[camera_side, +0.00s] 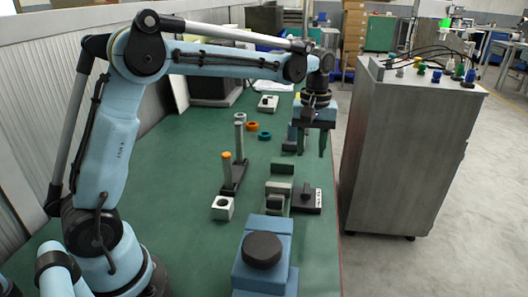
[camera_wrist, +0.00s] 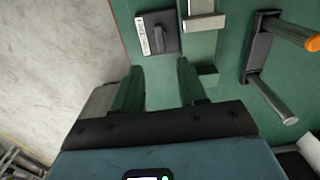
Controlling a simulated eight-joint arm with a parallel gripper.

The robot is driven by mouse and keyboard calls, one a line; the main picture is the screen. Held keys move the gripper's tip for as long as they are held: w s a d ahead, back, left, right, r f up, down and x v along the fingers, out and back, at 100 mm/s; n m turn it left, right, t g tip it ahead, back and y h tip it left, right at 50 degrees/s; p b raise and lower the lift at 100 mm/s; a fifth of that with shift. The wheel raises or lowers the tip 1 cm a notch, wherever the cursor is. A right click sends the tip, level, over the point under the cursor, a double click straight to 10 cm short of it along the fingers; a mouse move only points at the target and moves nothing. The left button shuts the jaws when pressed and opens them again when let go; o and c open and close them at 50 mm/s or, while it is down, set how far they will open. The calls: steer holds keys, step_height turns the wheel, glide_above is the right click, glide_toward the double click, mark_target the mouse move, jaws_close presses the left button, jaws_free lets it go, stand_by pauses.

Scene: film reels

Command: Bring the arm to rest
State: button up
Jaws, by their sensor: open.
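My gripper (camera_side: 314,143) hangs from the arm near the right edge of the green table (camera_side: 170,230), fingers pointing down. It is open, with nothing between the fingers. In the wrist view the two dark green fingers of my gripper (camera_wrist: 161,85) stand well apart, with green table surface between them. My light-blue arm stretches from the left across the table.
A two-post stand (camera_side: 233,177), one post orange-topped, stands mid-table. An orange ring (camera_side: 265,136) and teal ring (camera_side: 252,126) lie behind it. A grey-green fixture (camera_side: 278,197) and dark labelled block (camera_side: 307,199) stand nearer. A grey cabinet (camera_side: 405,150) stands right of the table.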

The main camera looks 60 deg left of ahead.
steer(key=shift+r, duration=0.5)
steer(key=s+d+f+m+t, duration=0.1)
steer(key=s+m+t, duration=0.6)
steer(key=s, duration=1)
steer(key=shift+s+d+f+m, duration=0.3)
steer(key=shift+d+m, duration=0.25)
steer(key=shift+m, duration=0.55)
